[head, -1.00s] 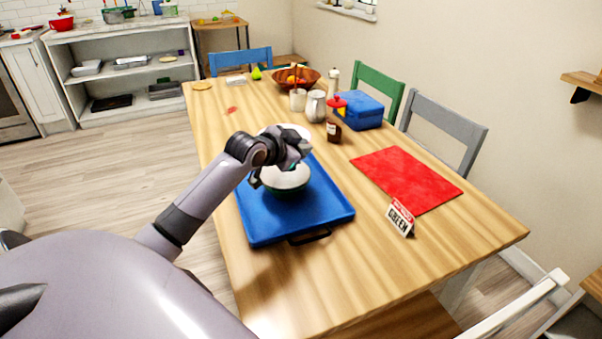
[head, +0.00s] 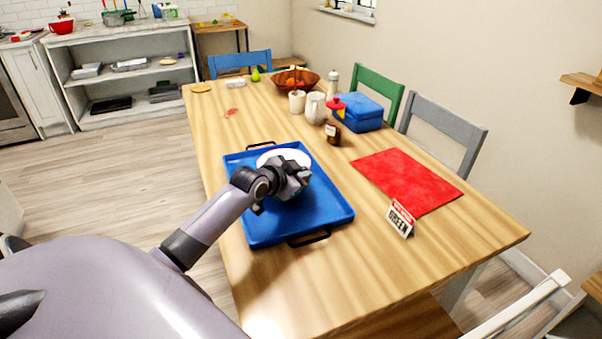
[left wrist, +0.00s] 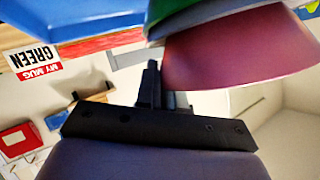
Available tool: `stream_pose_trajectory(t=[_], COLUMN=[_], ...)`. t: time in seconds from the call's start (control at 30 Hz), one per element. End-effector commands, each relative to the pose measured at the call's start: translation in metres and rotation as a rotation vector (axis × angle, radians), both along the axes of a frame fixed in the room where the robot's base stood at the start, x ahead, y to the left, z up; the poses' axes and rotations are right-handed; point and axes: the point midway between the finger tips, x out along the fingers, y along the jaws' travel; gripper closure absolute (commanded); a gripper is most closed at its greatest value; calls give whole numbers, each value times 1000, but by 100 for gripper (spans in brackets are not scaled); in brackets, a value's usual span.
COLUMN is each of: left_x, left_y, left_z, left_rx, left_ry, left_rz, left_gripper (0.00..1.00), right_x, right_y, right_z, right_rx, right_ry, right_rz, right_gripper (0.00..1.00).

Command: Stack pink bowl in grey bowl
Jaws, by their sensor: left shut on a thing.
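My left gripper (head: 293,180) is above the middle of the blue tray and shut on the pink bowl. The pink bowl shows its pale inside (head: 283,157) just behind the gripper in the head view. In the left wrist view its pink outside (left wrist: 240,50) fills the upper right beside my fingers (left wrist: 150,85). That view looks upside down, and another bowl with a green and greyish outside (left wrist: 225,12) lies right against the pink one, on its lower side in the room. In the head view this bowl is hidden behind my gripper. I cannot tell whether the bowls touch.
The blue tray (head: 325,212) lies on the wooden table. A red mat (head: 405,180) and a "GREEN" sign (head: 400,218) are to its right. The table's front is clear.

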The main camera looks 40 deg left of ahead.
Motion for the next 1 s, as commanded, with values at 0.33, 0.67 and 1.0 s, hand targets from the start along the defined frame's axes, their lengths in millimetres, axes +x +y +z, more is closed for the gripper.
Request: stream_pose_trajectory(t=[0.33, 0.67, 1.0], left_x=[0, 0, -12], left_y=[0, 0, 0], left_z=[-7, -8, 9], left_rx=[2, 0, 2], left_ry=[-3, 0, 1], left_rz=[0, 0, -1], left_gripper=[100, 66, 66], right_x=[0, 0, 0], right_y=[0, 0, 0], right_z=[-3, -3, 3], right_rx=[0, 0, 0], right_ry=[0, 0, 0], right_rz=[0, 0, 0], right_gripper=[57, 57, 57])
